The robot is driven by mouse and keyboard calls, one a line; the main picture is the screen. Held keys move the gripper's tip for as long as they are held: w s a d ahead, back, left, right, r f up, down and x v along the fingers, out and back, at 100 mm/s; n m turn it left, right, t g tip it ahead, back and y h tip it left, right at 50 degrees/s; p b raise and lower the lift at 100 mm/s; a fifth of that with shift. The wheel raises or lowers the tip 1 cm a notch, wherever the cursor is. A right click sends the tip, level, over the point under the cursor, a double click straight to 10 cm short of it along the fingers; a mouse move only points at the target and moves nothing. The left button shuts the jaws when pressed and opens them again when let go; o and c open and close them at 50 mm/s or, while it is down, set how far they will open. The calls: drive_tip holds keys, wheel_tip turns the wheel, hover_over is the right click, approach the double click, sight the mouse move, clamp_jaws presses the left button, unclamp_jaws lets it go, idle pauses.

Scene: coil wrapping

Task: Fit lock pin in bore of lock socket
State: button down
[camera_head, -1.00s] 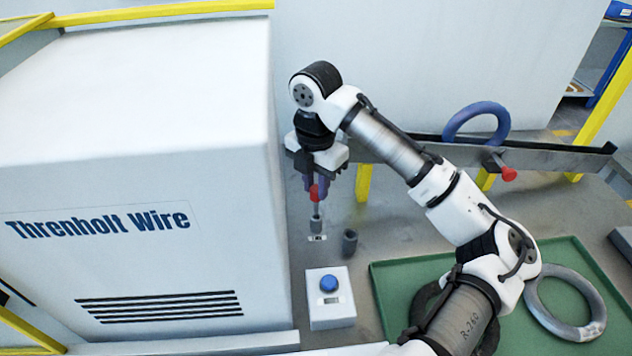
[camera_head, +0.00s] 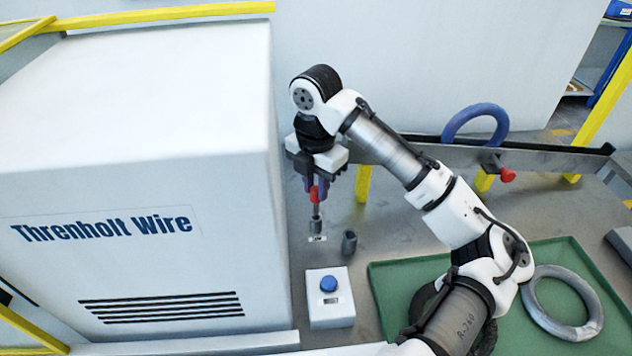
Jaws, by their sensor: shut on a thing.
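My gripper (camera_head: 315,185) is shut on the red-headed lock pin (camera_head: 314,195) and points down beside the white machine. The pin hangs upright, and its grey shank reaches down to a short grey cylinder (camera_head: 316,227), which looks like the lock socket, with a small label plate at its foot. The pin's lower end lines up with the top of this cylinder. I cannot tell whether the tip is in the bore or just above it. A second dark grey, open-topped cylinder (camera_head: 349,243) stands apart to the right, with nothing in it that I can see.
The white machine (camera_head: 140,150) stands close on the left. A white box with a blue button (camera_head: 328,284) is in front. A green tray (camera_head: 385,300) with coils is at right. Behind is a grey rail with a blue coil (camera_head: 474,116) and another red-knobbed pin (camera_head: 506,175).

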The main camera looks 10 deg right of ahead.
sight(316, 202)
drive_tip(key=shift+f+b, duration=1.55)
drive_tip(key=shift+f, duration=1.2)
drive_tip(key=c, duration=1.1)
unclamp_jaws()
drive_tip(key=shift+r, duration=0.1)
drive_tip(key=shift+c, duration=0.2)
wheel_tip(316, 202, up, 14)
drive_tip(key=shift+f, duration=0.1)
